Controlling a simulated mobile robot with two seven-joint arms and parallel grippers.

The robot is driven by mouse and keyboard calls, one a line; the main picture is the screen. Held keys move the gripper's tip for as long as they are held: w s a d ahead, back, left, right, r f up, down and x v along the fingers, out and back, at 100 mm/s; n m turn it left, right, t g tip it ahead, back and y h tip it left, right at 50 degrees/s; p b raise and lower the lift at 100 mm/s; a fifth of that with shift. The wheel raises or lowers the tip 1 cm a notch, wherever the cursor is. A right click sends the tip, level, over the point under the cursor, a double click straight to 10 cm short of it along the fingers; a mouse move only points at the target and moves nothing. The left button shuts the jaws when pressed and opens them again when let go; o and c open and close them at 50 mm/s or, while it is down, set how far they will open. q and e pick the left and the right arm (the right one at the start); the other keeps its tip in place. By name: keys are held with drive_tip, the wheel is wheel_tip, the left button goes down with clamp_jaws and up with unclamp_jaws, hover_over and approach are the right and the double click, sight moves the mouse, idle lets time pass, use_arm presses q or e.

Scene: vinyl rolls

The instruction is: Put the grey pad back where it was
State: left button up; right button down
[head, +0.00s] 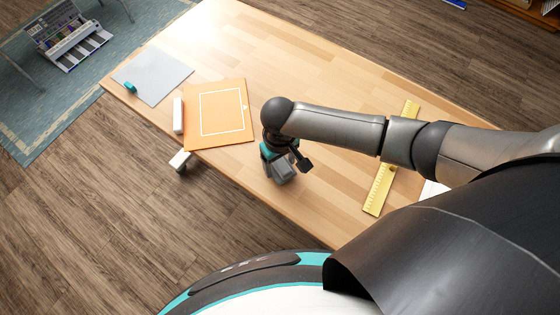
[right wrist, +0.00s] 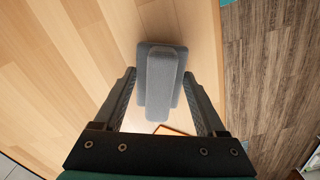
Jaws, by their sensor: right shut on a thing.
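The grey pad (head: 283,171) is a small block with a raised narrower ridge, near the front edge of the wooden table. In the right wrist view the grey pad (right wrist: 160,75) lies between the two fingers. My right gripper (head: 287,158) is shut on it; the arm covers part of the grip in the head view. I cannot tell whether the pad touches the table. An orange sheet (head: 193,118) with a white outlined square lies to the left of the gripper. My left gripper is not in view.
On the table (head: 270,60) are a grey sheet (head: 158,75), a teal roll (head: 130,87), a white bar (head: 178,115) and a yellow ruler (head: 377,190). White paper (head: 431,189) shows partly behind my arm. The table's far middle is clear.

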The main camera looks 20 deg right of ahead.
drive_tip(key=shift+f, duration=0.2)
drive_tip(key=shift+f, duration=0.5)
drive_tip(key=shift+f, duration=0.1)
idle(0.4)
unclamp_jaws()
idle(0.5)
drive_tip(key=shift+r+p, duration=4.55)
drive_tip(key=shift+p, duration=0.6)
